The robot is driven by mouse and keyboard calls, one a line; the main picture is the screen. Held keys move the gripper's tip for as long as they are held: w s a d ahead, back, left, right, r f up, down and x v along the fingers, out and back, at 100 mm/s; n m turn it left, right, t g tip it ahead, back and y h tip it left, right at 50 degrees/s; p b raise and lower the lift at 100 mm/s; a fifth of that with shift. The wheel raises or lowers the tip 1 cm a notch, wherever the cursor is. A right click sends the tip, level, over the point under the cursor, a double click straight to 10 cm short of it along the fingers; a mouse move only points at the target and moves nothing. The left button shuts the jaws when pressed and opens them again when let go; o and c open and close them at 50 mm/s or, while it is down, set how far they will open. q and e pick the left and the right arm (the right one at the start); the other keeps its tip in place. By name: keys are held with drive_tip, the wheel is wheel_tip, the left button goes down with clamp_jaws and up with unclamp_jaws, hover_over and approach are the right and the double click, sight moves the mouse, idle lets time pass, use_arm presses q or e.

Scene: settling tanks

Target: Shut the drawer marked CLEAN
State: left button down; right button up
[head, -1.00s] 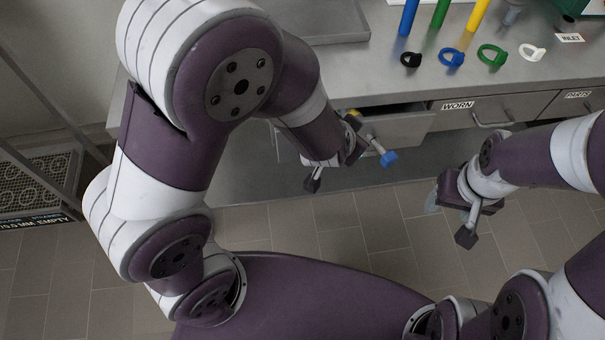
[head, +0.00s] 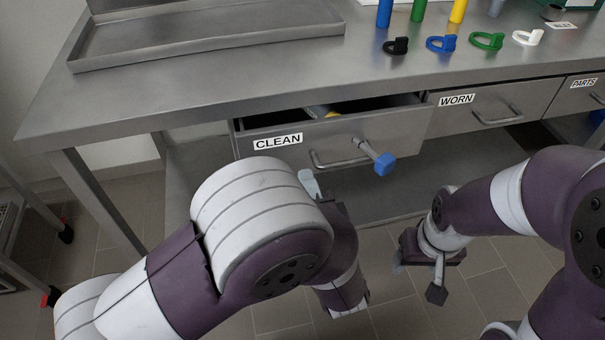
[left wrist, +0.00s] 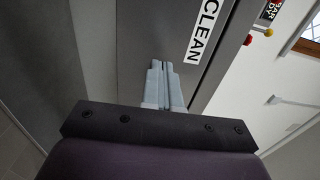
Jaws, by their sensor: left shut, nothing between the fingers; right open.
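The drawer marked CLEAN (head: 350,142) hangs under the bench and stands partly open, with a dark gap above its front. A bar handle (head: 340,160) is on its front. The CLEAN label (left wrist: 203,32) also shows in the left wrist view. My left gripper (head: 308,180) is shut and empty, its pale fingertips just before the drawer front, below the label and left of the handle. In the left wrist view the fingertips (left wrist: 160,66) overlap the drawer front; I cannot tell whether they touch. My right gripper (head: 418,279) is open and empty, lower right of the drawer.
A grey rod with a blue end (head: 385,163) juts out by the handle. A grey and yellow item (head: 325,112) shows inside the drawer. The WORN drawer (head: 495,104) and PARTS drawer (head: 585,90) are right of it. Rings, coloured cylinders and a tray (head: 210,35) are on the bench.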

sight(298, 155)
use_arm(q)
drive_tip(key=b+x, duration=0.1)
drive_tip(key=x, duration=0.2)
drive_tip(key=shift+w+a+f, duration=0.1)
drive_tip(key=shift+w, duration=0.2)
drive_tip(key=shift+w+a, duration=0.1)
drive_tip(key=shift+w, duration=0.15)
drive_tip(key=shift+w+a+r, duration=0.1)
drive_tip(key=shift+w+r, duration=0.15)
drive_tip(key=shift+w, duration=0.05)
drive_tip(key=p+x, duration=0.2)
drive_tip(key=x, duration=0.2)
drive_tip(key=shift+s, duration=0.1)
drive_tip(key=shift+r, duration=0.1)
